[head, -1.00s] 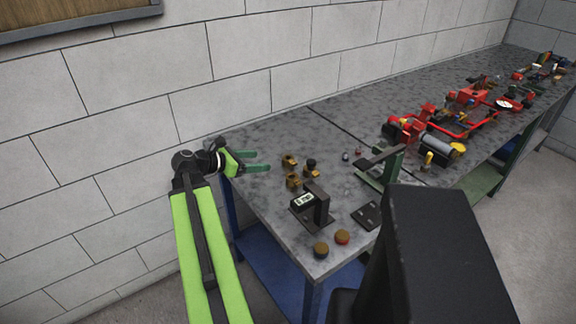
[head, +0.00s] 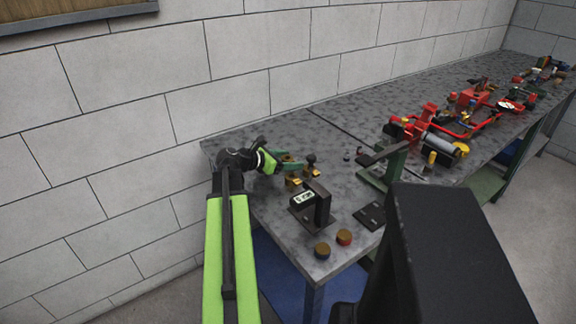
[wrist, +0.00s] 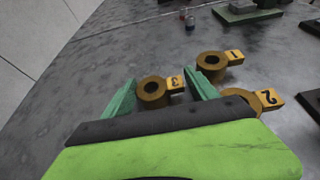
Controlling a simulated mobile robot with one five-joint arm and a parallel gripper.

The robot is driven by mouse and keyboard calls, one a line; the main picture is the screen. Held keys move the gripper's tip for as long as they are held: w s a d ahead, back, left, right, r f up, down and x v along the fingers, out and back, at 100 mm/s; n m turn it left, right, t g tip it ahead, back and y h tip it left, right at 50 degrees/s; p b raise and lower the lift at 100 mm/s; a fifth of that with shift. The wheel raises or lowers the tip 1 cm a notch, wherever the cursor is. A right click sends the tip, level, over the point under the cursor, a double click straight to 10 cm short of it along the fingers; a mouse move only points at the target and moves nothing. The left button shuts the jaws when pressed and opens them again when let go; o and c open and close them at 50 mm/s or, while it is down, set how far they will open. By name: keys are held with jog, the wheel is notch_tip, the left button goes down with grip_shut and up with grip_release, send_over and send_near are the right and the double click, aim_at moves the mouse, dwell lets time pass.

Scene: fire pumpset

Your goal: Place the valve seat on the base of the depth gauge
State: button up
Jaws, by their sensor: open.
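Brass valve seats, rings with yellow number tags, lie on the bench. In the wrist view, ring 3 (wrist: 152,92) lies between the spread green fingers of my gripper (wrist: 160,80); I cannot tell whether they touch it. Ring 1 (wrist: 211,64) is farther back on the right, and ring 2 (wrist: 240,98) is partly hidden by my gripper. In the head view, my gripper (head: 290,163) is open, low at the ring group. The black depth gauge (head: 322,203) with its small display stands nearer the front, its flat base (head: 304,222) beneath it.
A green stand (head: 383,170) and a dark plate (head: 370,215) are right of the gauge. Red pump parts (head: 425,125) are farther right.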

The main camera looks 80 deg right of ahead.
aim_at(289, 159)
grip_shut()
dwell(0.4)
notch_tip(289, 159, up, 12)
jog(key=p, duration=1.2)
